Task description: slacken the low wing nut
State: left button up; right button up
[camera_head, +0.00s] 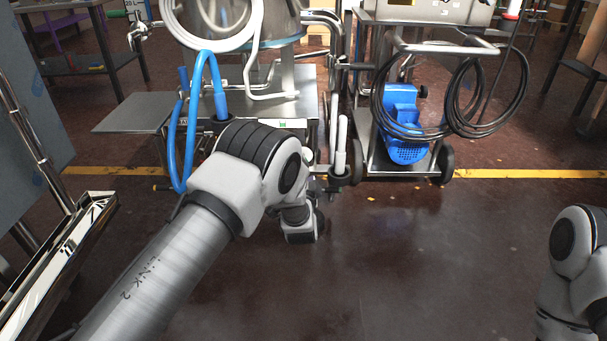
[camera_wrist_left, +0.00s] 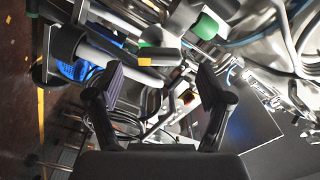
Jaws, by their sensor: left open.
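My left gripper (camera_wrist_left: 168,78) is open in the left wrist view, with its two dark fingers apart. A dark flat piece with a small yellow mark (camera_wrist_left: 155,56) shows between and beyond the fingertips; I cannot tell whether it is part of a wing nut. No wing nut can be made out clearly in either view. In the head view my left arm reaches to the steel filler machine (camera_head: 283,80), and its gripper is hidden or too small to tell. My right arm shows only at the right edge, without its gripper.
A green cap (camera_wrist_left: 205,27) lies beyond the right finger. A blue hose (camera_head: 215,85) loops down the machine beside my left arm. The front floor is clear.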

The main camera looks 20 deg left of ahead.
pick_arm(q)
jog(key=b+x, duration=0.1)
jog(key=x, duration=0.2)
jog(key=shift+w+a+f, duration=0.1)
jog(key=shift+w+a, duration=0.05)
jog(key=shift+w, duration=0.1)
jog(key=c, duration=1.2)
jog(key=shift+o, duration=0.2)
pick_arm(e)
jog(key=shift+f, duration=0.9)
